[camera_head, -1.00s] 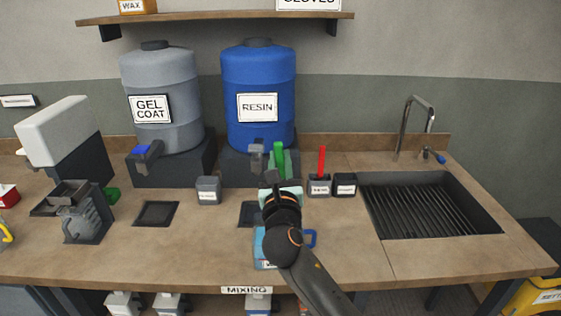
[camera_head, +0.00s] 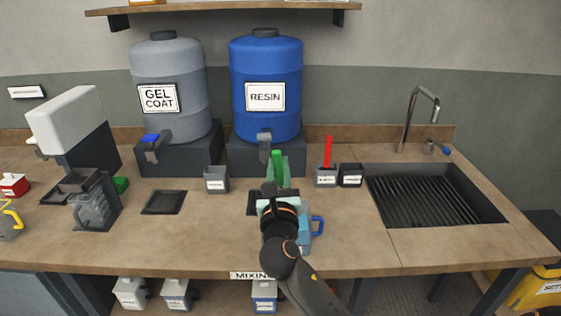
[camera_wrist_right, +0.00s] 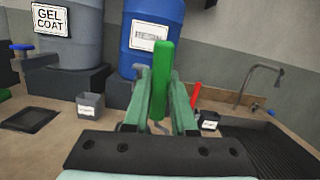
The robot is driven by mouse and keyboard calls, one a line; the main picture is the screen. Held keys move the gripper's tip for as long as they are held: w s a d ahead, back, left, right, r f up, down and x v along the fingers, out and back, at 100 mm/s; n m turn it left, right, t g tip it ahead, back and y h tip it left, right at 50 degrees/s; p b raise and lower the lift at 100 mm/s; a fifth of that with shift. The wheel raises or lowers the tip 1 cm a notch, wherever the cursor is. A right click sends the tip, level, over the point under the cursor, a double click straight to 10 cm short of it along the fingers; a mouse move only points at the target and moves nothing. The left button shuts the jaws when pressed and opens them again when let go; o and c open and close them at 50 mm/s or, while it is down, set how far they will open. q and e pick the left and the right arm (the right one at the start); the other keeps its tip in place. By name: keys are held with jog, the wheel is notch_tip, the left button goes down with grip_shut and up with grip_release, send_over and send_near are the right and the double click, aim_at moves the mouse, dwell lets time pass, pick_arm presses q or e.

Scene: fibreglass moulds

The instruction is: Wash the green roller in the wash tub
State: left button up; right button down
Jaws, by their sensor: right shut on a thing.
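The green roller (camera_head: 277,167) is held by my right gripper (camera_head: 278,187), whose fingers are shut on it. Its green bar stands roughly upright above the bench, in front of the blue resin drum's tap. The right wrist view shows the bar (camera_wrist_right: 161,80) between the two pale green fingers (camera_wrist_right: 160,118). Its lower end is hidden by the gripper. A dark sink basin (camera_head: 490,200) with a ribbed floor and a tap is at the right, apart from the gripper; no label shows whether it is the wash tub. My left gripper is not in view.
The resin drum (camera_head: 265,70) and gel coat drum (camera_head: 168,65) stand behind. A grey cup (camera_head: 216,181) is left of the gripper. A pot with a red stick (camera_head: 327,155) and a dark pot (camera_head: 350,177) stand between gripper and sink.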

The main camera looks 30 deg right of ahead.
jog(key=shift+s+a+f+b, duration=0.1)
jog(key=shift+a+f+b, duration=0.1)
jog(key=shift+f+b, duration=0.45)
jog(key=shift+w+d+f+b, duration=0.15)
jog(key=shift+d+f+b, duration=0.15)
jog(key=shift+f+b, duration=0.85)
jog(key=shift+w+d+f+b, duration=0.2)
jog(key=shift+f+b, duration=0.3)
jog(key=shift+f, duration=1.4)
jog(key=shift+w+d+f+b, duration=0.1)
jog(key=shift+d+f+b, duration=0.25)
jog(key=shift+f+b, duration=0.8)
jog(key=shift+f+p, duration=0.35)
